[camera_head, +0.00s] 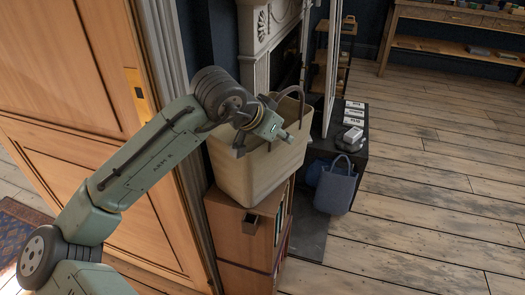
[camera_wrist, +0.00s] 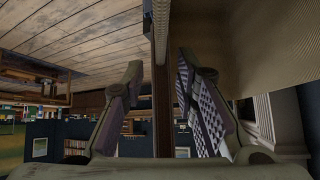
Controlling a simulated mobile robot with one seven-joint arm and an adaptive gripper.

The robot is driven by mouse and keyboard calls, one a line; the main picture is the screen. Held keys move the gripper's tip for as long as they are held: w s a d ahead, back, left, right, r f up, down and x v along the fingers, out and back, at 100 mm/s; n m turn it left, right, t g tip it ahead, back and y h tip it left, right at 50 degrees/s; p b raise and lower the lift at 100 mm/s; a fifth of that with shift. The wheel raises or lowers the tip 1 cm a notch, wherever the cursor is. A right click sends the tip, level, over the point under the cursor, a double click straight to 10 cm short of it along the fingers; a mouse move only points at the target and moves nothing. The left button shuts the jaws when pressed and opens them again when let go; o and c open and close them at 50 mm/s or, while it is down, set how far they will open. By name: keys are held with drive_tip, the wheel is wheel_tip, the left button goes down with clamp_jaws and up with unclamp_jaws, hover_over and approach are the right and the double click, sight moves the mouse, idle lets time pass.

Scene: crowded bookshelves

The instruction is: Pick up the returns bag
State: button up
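A large cream bag (camera_head: 265,172) with brown handles (camera_head: 301,104) stands upright on a wooden cabinet; I see no label naming it the returns bag. My gripper (camera_head: 280,134) is over its open top in the head view, where the fingers are hard to make out. In the wrist view my gripper (camera_wrist: 162,85) has its two fingers spread apart. A brown handle strap (camera_wrist: 162,110) runs between them, with a gap on the left and a narrower one on the right. The bag's woven side (camera_wrist: 265,45) fills the upper right there.
The wooden cabinet (camera_head: 240,238) bears the cream bag. A blue tote bag (camera_head: 336,188) is beside a low dark stand (camera_head: 355,150) at right. A wooden door (camera_head: 60,130) is at left, a pale fireplace surround (camera_head: 262,25) behind. The plank floor (camera_head: 430,190) at right is clear.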

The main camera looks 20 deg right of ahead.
clamp_jaws()
drive_tip(key=shift+r, duration=0.1)
idle(0.8)
